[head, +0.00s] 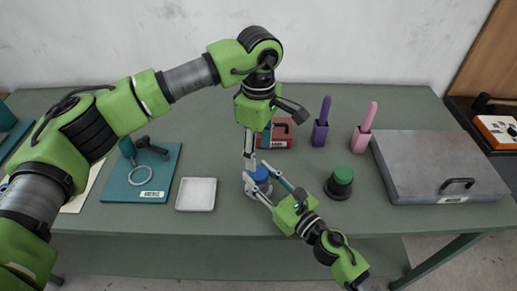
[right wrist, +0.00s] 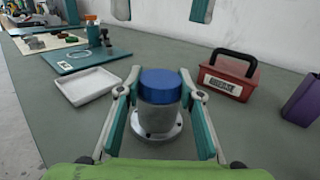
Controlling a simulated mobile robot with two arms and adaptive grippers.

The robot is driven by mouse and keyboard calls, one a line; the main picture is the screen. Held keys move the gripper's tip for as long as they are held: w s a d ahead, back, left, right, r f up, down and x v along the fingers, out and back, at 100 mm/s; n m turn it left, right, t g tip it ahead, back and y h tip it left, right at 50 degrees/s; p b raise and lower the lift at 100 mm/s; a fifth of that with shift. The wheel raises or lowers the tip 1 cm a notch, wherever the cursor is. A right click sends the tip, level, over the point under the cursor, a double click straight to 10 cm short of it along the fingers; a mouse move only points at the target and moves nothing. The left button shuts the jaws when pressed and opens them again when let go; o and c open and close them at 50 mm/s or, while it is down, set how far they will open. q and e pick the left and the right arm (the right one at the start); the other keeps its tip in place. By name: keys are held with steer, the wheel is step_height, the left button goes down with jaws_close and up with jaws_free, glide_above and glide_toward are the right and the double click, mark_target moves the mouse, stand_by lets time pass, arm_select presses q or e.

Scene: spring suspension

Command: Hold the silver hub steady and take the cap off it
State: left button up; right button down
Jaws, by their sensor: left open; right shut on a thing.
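The silver hub (right wrist: 158,120) stands upright on the table with a blue cap (right wrist: 160,85) on top. The cap also shows in the head view (head: 260,174). My right gripper (head: 258,181) comes in from the front right and is shut on the hub, one finger on each side, below the cap. My left gripper (head: 257,150) points down above the hub, open and empty. Its two fingertips show apart at the top of the right wrist view (right wrist: 160,10), clear of the cap. The hub is mostly hidden in the head view.
A white tray (head: 196,194) lies left of the hub, beside a teal board (head: 122,185). A red box (head: 281,139) is behind. A black piece with a green top (head: 340,178) stands to the right. Purple (head: 320,132) and pink (head: 361,138) holders and a grey case (head: 430,160) lie farther right.

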mark_target(259, 172)
arm_select(q)
steer(key=m, duration=0.5)
arm_select(e)
steer(key=shift+f, duration=0.1)
arm_select(q)
steer(key=m, duration=1)
steer(key=shift+m, duration=0.3)
steer(key=m, duration=0.5)
steer(key=shift+m, duration=0.3)
steer(key=shift+f, duration=4)
